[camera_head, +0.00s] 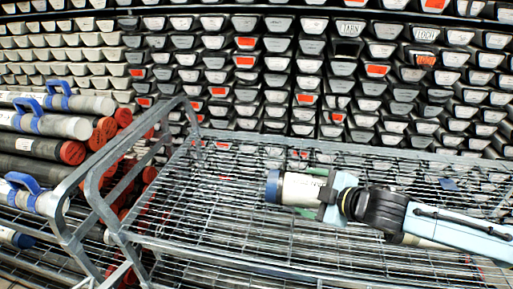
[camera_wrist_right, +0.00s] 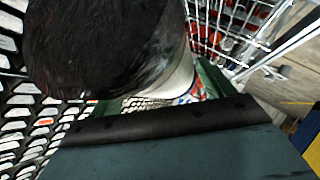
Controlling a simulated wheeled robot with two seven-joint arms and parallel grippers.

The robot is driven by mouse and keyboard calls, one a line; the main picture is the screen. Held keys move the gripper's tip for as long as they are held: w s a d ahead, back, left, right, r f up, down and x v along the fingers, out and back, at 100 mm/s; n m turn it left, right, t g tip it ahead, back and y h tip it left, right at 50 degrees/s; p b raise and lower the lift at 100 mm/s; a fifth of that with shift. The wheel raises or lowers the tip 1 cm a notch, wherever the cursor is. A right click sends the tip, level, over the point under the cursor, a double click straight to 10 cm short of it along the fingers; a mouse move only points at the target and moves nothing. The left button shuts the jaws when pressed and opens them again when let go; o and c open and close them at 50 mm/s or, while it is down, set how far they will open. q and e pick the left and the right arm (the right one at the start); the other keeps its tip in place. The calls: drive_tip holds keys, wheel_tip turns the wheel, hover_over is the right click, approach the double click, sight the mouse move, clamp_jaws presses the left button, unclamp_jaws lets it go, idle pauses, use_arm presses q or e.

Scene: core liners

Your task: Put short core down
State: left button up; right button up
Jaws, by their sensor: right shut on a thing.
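The short core (camera_head: 300,189) is a whitish cylinder with a blue cap at its left end. It lies roughly level over the wire mesh cart (camera_head: 190,234). My right gripper (camera_head: 314,192) comes in from the right and is shut around the core, with one green finger on each side. In the right wrist view the core's dark round end (camera_wrist_right: 105,45) fills the upper left, with its pale side between the green fingers. I cannot tell whether the core touches the mesh. My left gripper is not in view.
Grey tubular rails (camera_head: 100,190) stand at the cart's left end. Left of them is a rack of long core tubes (camera_head: 45,146) with red caps and blue handles. A wall of stacked trays (camera_head: 280,75) stands behind. The mesh left of the core is clear.

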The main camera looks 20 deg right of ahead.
sight(288, 196)
drive_tip(key=shift+a+r, duration=0.2)
drive_tip(key=shift+a, duration=0.4)
drive_tip(key=shift+m+t+h, duration=0.3)
drive_tip(key=shift+m+h, duration=0.1)
drive_tip(key=shift+h, duration=0.2)
drive_tip(key=a, duration=0.4)
drive_tip(key=shift+s, duration=0.4)
drive_tip(key=shift+s+a+r+m+h, duration=0.35)
drive_tip(key=shift+a+r+m+h, duration=0.1)
drive_tip(key=shift+a, duration=0.3)
drive_tip(key=shift+s+a+r+m+h, duration=0.3)
drive_tip(key=shift+a+r+m+h, duration=0.2)
drive_tip(key=shift+a, duration=0.3)
drive_tip(key=shift+s+a+r+m+h, duration=0.35)
drive_tip(key=shift+a+r+m+h, duration=0.1)
drive_tip(key=shift+a, duration=0.3)
